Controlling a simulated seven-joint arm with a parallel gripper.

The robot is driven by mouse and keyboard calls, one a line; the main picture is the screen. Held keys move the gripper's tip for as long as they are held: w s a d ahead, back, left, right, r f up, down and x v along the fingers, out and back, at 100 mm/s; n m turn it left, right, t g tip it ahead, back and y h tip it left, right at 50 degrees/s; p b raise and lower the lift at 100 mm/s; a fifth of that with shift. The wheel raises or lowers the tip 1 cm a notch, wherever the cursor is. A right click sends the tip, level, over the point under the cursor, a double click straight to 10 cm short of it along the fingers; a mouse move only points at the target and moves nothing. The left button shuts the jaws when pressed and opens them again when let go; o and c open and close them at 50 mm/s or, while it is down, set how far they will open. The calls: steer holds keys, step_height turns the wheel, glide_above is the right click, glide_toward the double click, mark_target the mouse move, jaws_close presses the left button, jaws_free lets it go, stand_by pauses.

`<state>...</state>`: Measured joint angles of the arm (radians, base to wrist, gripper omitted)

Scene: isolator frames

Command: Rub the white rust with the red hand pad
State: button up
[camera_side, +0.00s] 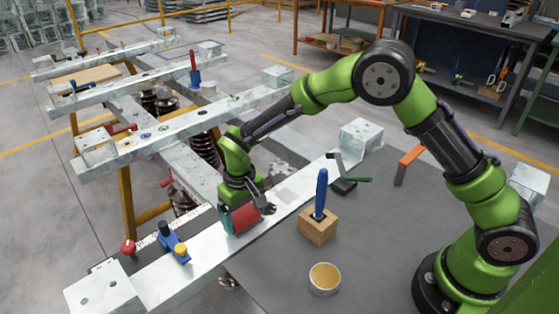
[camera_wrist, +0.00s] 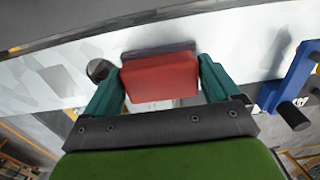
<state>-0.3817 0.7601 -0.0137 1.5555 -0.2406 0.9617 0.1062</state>
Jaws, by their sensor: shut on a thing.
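My gripper (camera_side: 242,208) is shut on the red hand pad (camera_side: 241,219), low over the galvanized steel beam (camera_side: 204,256). In the wrist view the red pad (camera_wrist: 160,78) sits between the two green fingers, with a dark grey layer along its far edge. The pad is at or just above the beam's top face; I cannot tell if it touches. A dull pale patch (camera_side: 287,195), possibly the white rust, shows on the beam to the right of the pad. Any mark under the pad is hidden.
A blue clamp-like tool (camera_side: 174,243) sits on the beam to the left. Another beam (camera_side: 180,130) runs behind.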

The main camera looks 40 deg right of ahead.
mark_target(255, 234)
steer(key=shift+s+f, duration=0.15)
steer(key=shift+s, duration=0.85)
steer(key=shift+s+f, duration=0.1)
steer(key=shift+s, duration=0.85)
steer(key=shift+w+r, duration=0.1)
steer(key=shift+r, duration=3)
steer(key=shift+r, duration=1.5)
